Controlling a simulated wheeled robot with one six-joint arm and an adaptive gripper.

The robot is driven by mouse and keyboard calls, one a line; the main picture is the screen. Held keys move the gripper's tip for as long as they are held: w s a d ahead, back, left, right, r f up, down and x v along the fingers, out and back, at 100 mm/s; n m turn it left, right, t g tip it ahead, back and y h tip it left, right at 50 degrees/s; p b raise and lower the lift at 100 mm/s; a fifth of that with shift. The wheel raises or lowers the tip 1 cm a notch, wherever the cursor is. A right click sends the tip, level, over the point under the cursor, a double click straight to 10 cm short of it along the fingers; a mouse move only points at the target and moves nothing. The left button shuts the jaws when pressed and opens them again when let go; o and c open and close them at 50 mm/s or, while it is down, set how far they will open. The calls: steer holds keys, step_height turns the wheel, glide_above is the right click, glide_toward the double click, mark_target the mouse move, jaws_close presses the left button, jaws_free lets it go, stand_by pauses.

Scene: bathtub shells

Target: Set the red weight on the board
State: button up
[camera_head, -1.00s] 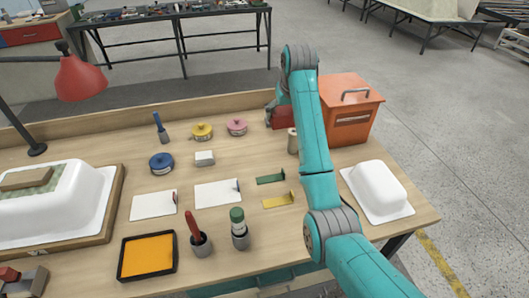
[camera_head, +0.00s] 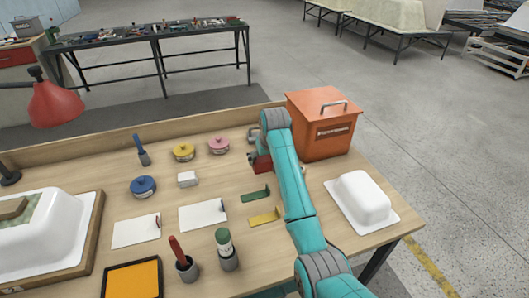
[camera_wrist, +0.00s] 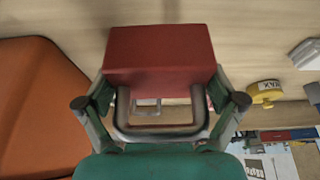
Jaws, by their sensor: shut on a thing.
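The red weight (camera_wrist: 160,52), a block with a grey loop handle (camera_wrist: 160,134), is held in front of my wrist camera. My gripper (camera_wrist: 160,110) is shut on it. In the head view the weight (camera_head: 262,164) shows in part at the end of my arm, left of the orange box; my arm hides much of it and of my gripper (camera_head: 257,153). A small brown board (camera_head: 13,208) lies on a green patch on top of the white tub shell (camera_head: 52,232) at the far left, well away from my gripper. The picture edge cuts it off.
The orange box (camera_head: 322,125) stands close right of my gripper. A small white shell (camera_head: 362,198) lies at the right. Yellow (camera_head: 183,151), pink (camera_head: 219,145) and blue (camera_head: 143,186) tins, white sheets, cups and an orange tray (camera_head: 132,279) stand between gripper and tub. A red lamp (camera_head: 54,105) rises at the left.

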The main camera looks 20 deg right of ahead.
mark_target(264, 167)
steer(key=shift+w+f, duration=0.15)
steer(key=shift+f, duration=2.2)
steer(key=shift+f, duration=0.1)
steer(key=o, duration=1.5)
steer(key=shift+f, duration=0.25)
steer(key=shift+c, duration=0.2)
